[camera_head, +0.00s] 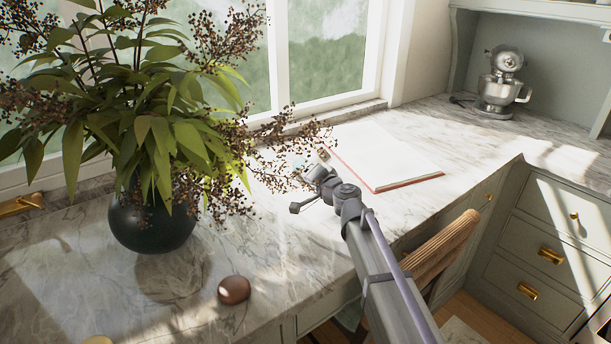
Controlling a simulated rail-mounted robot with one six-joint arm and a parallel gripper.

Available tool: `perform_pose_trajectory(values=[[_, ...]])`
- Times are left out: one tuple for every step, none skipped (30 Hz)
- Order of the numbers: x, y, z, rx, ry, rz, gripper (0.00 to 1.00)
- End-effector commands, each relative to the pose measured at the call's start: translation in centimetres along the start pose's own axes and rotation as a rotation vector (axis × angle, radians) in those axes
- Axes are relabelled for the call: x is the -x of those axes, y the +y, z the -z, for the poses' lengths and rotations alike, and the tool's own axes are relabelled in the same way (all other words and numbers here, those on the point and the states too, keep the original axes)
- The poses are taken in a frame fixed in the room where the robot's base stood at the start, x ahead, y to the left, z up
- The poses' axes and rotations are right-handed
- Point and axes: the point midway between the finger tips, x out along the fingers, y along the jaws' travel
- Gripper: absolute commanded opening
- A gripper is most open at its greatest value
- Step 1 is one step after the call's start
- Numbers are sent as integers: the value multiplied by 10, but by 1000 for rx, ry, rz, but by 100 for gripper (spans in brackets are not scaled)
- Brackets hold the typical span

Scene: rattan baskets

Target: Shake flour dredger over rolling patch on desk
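A flat white sheet or board with a reddish edge (378,157) lies on the marble desk (300,235) by the window; it may be the rolling patch, but I cannot tell for sure. My gripper (301,168) is at the end of my grey arm, over the desk just left of the white board. Plant sprigs partly cover it, and its fingers are too small to read. A small pale and dark item (323,153) shows right by the gripper at the board's left corner. I cannot tell whether it is the flour dredger or whether it is held.
A dark vase (152,222) with a large, spreading plant stands left of my gripper, its sprigs reaching the wrist. A brown round object (234,290) lies near the front edge. A wooden chair back (440,248) stands at the front. A stand mixer (500,85) is far right.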

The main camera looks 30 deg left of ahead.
Motion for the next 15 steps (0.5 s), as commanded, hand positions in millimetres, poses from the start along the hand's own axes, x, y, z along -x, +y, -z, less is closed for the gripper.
perform_pose_trajectory(values=[[-1, 5, 9, 0, 2, -1, 35], [-2, 7, 13, -1, 1, -1, 35], [-2, 10, 18, -1, 1, -1, 35], [-2, 13, 22, 0, 2, -1, 35], [-2, 15, 27, 0, 2, -1, 35], [-2, 18, 32, 0, 1, -1, 35], [-2, 21, 36, 0, 1, -1, 35], [-3, 23, 40, 0, 1, -1, 35], [-3, 26, 46, 1, 2, -1, 35], [-3, 29, 50, 1, 2, -1, 35], [-3, 31, 54, 1, 1, -1, 35], [-3, 34, 59, 1, 1, 0, 35], [-3, 36, 63, 1, 1, -1, 35], [-3, 39, 67, 1, 2, -1, 35], [-4, 42, 73, 1, 2, -1, 35]])
